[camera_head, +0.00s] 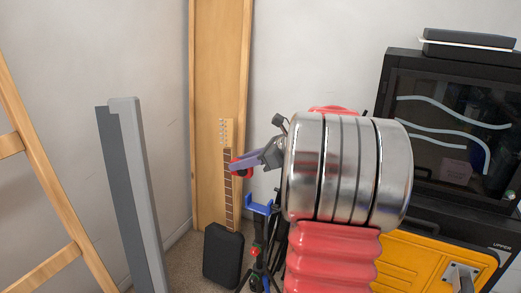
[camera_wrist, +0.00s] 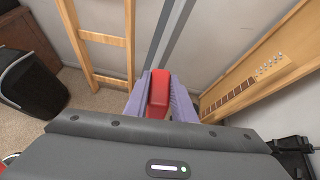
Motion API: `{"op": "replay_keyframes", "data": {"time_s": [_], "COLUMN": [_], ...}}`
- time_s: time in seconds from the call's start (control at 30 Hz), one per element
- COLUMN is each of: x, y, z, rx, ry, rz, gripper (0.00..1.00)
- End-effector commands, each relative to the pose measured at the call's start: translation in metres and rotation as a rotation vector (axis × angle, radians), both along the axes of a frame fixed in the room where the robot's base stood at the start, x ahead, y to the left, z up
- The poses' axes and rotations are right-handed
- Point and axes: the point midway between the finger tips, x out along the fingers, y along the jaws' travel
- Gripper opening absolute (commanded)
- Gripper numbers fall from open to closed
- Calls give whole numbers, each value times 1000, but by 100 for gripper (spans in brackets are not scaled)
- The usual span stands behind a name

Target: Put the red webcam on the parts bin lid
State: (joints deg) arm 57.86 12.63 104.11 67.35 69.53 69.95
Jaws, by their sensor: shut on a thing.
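The red webcam (camera_wrist: 158,90) is held between the purple fingers of my gripper (camera_wrist: 160,84) in the wrist view, with a finger on each side. In the head view my gripper (camera_head: 243,163) is raised in front of the wooden board, and small parts of the red webcam (camera_head: 248,174) show around its fingers. A yellow-orange panel with a metal latch (camera_head: 408,262) lies at the lower right of the head view, well apart from my gripper. I cannot tell whether it is the parts bin lid. My own arm hides part of it.
A guitar neck (camera_head: 228,185) stands against the wooden board. A black case (camera_head: 223,255) and a blue-topped stand (camera_head: 259,208) are below my gripper. A grey beam (camera_head: 138,190) and a wooden ladder (camera_head: 35,170) stand left. A black cabinet (camera_head: 400,85) is right.

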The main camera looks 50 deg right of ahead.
Motion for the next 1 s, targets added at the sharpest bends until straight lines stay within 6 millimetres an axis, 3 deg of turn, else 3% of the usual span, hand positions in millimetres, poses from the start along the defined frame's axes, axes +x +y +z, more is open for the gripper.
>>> {"op": "replay_keyframes", "data": {"time_s": [0.2,0.5,0.77,1.0], "x": [43,74,73,52], "y": [57,147,233,308], "z": [-77,-177,-261,-330], "rx": [8,7,8,7], "ry": [5,6,6,7], "rz": [129,279,399,506], "gripper": [0,0,0,0]}}
